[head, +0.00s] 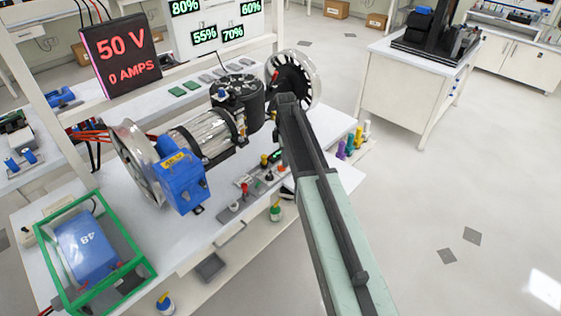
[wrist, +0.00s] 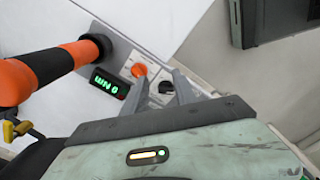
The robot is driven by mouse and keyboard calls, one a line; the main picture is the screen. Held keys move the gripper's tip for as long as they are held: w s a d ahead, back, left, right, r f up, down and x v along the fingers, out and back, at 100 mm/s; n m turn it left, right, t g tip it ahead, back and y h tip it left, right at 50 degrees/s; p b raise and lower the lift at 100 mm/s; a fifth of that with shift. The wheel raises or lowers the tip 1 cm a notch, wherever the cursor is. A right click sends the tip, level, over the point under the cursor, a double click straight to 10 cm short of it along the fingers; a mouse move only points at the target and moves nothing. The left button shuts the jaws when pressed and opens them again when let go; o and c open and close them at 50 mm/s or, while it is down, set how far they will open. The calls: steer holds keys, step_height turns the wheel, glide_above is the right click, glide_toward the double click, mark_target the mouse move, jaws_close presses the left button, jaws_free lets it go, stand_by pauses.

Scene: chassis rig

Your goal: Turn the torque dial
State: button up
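In the wrist view a small dark dial (wrist: 166,88) on a white square plate sits between my fingertips. An orange knob (wrist: 139,70) is just left of it, and a black display with green characters (wrist: 110,84) is further left. No readable label tells me which of these is the torque dial. My gripper (wrist: 161,80) is open, with its two grey fingers apart on either side of the dark dial. I cannot tell whether they touch it. In the head view the control strip (head: 228,213) runs along the bench's front edge, partly hidden by my arm.
A thick orange handle with a black end (wrist: 50,65) stands close left of my gripper. In the head view a blue motor unit (head: 183,183), a clear wheel (head: 310,70) and a green-framed box (head: 140,262) crowd the bench. The floor at the right is clear.

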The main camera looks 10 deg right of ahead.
steer(key=w+n, duration=0.3)
steer(key=w, duration=0.2)
steer(key=shift+w+r+n, duration=0.1)
steer(key=shift+r+n, duration=0.1)
steer(key=shift+n, duration=0.2)
step_height(320, 180, down, 8)
steer(key=b, duration=0.8)
steer(key=shift+r, duration=0.1)
